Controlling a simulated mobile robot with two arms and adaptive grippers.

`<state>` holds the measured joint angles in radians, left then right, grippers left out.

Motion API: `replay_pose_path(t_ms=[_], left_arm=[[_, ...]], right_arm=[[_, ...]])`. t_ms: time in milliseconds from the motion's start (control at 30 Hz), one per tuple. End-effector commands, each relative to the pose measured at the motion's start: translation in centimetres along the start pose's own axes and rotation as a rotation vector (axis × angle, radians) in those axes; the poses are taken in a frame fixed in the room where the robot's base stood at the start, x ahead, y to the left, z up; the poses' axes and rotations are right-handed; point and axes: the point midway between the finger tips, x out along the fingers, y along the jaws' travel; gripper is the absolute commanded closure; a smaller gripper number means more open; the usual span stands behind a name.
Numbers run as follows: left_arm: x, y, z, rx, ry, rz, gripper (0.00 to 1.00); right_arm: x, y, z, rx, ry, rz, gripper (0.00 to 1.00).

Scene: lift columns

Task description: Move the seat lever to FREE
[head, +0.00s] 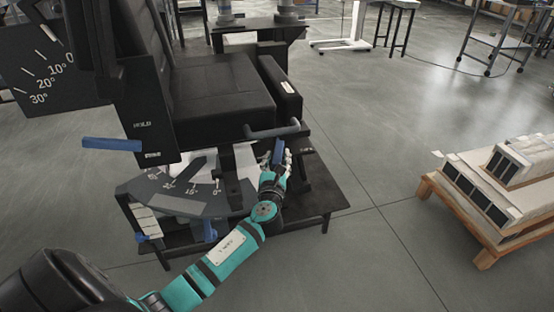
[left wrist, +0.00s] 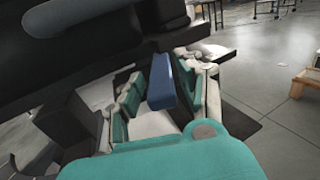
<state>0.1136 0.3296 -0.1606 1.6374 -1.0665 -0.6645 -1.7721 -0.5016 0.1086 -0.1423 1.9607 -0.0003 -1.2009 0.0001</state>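The black seat (head: 220,88) stands on a dark base frame. A blue lever (head: 278,152) sits under the seat's front right edge, below a grey bar handle. My left gripper (head: 275,165) is at this lever. In the left wrist view the blue lever (left wrist: 162,82) stands between the fingers of my left gripper (left wrist: 165,95), with a gap showing on its left side; the fingers look open around it. Another blue lever (head: 111,144) sticks out left from the side panel, near the word HOLD. No FREE mark is readable. My right gripper is not in view.
A tilt dial (head: 180,190) and further blue handles (head: 209,230) are low on the seat frame. A scale plate (head: 40,65) is at upper left. A wooden pallet with boxes (head: 490,185) stands at right. The floor between seat and pallet is clear.

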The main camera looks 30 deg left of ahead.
Motion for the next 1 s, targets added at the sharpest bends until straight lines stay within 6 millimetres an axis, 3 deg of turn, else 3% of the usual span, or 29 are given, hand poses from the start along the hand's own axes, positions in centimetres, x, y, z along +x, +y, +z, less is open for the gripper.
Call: replay_pose_path(t_ms=[33,267,600,833,1000], left_arm=[[0.0,0.0,0.0,0.000,0.000,0.000,0.72],[0.0,0.0,0.0,0.000,0.000,0.000,1.00],[0.0,-0.2,0.0,-0.002,0.001,0.012,1.00],[0.4,-2.6,-0.1,-0.007,0.003,0.225,1.00],[0.8,-3.7,-0.2,-0.002,0.002,0.363,1.00]], right_arm=[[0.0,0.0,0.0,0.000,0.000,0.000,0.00],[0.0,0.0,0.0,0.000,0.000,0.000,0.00],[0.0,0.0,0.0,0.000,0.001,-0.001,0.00],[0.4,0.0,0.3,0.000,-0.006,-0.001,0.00],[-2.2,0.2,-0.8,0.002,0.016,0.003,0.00]])
